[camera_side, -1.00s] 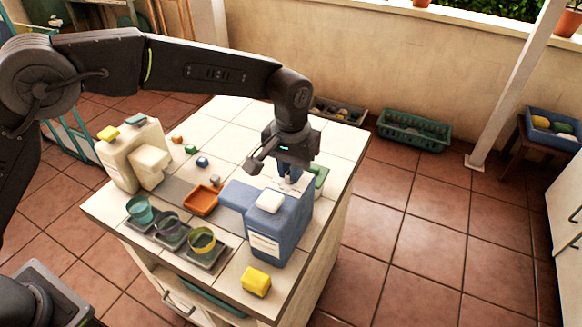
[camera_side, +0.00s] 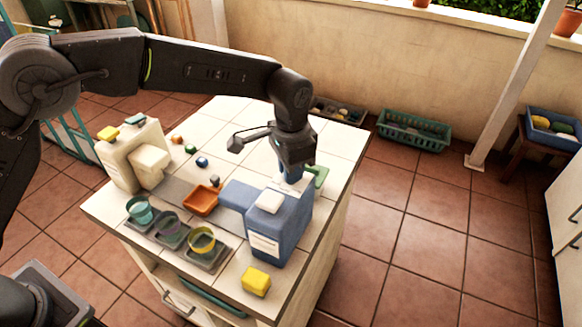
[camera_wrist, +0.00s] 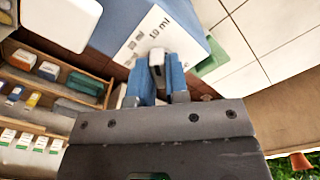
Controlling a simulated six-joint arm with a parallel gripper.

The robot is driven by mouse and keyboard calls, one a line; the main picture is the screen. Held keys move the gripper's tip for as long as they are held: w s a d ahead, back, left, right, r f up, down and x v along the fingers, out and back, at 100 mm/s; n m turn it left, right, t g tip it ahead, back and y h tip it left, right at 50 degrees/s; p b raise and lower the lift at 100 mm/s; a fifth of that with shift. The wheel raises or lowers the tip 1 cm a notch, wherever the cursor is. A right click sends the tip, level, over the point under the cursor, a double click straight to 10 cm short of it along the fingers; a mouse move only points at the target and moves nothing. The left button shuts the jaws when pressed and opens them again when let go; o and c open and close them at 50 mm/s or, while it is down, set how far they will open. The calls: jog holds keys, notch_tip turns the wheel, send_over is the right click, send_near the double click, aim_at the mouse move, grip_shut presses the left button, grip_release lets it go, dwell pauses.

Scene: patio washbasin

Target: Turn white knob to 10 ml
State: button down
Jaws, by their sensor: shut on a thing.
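The blue dispenser (camera_side: 286,232) stands near the right front corner of the tiled counter, with a white block (camera_side: 269,202) on top. My gripper (camera_side: 291,177) points down at the back of its top. In the wrist view, its two blue fingers (camera_wrist: 157,80) are shut on the white knob (camera_wrist: 156,60), one on each side. A white dial plate (camera_wrist: 141,42) under the knob carries the print "10 ml" just beyond the knob and another, partly readable mark left of it. Part of the knob and dial is hidden by the fingers, and I cannot tell the exact pointer alignment.
A green block (camera_side: 318,176) is close behind the dispenser. An orange tray (camera_side: 201,200), a grey cup tray (camera_side: 216,258) with coloured cups, a yellow block (camera_side: 256,281) and a cream dispenser (camera_side: 128,160) share the counter.

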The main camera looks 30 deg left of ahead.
jog(key=shift+m, duration=0.6)
jog(key=c, duration=1.1)
grip_release()
jog(key=shift+r, duration=6.95)
